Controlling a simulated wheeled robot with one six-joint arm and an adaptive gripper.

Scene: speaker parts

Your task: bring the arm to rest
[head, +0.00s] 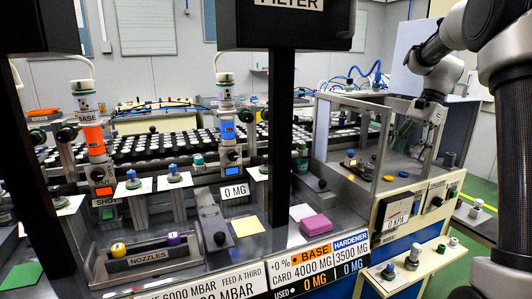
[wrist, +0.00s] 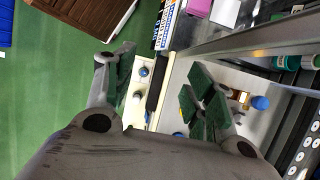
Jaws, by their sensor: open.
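My arm (head: 440,50) comes in from the upper right of the head view and bends down at its wrist. My gripper (head: 424,118) hangs over the right end of the bench, at the framed glass-sided station. In the wrist view my gripper (wrist: 161,65) shows its green-padded fingers spread wide apart. I see nothing held between them. Beyond the fingers lie a pale ledge with round knobs (wrist: 142,72) and part of the bench.
The metal frame of the station (head: 375,103) stands close to my gripper. A cream gauge box (head: 398,220) and a shelf with knobs (head: 412,262) are in front. Nozzles (head: 118,249) and a pink block (head: 316,226) lie on the bench. Green floor (wrist: 45,110) is open at left.

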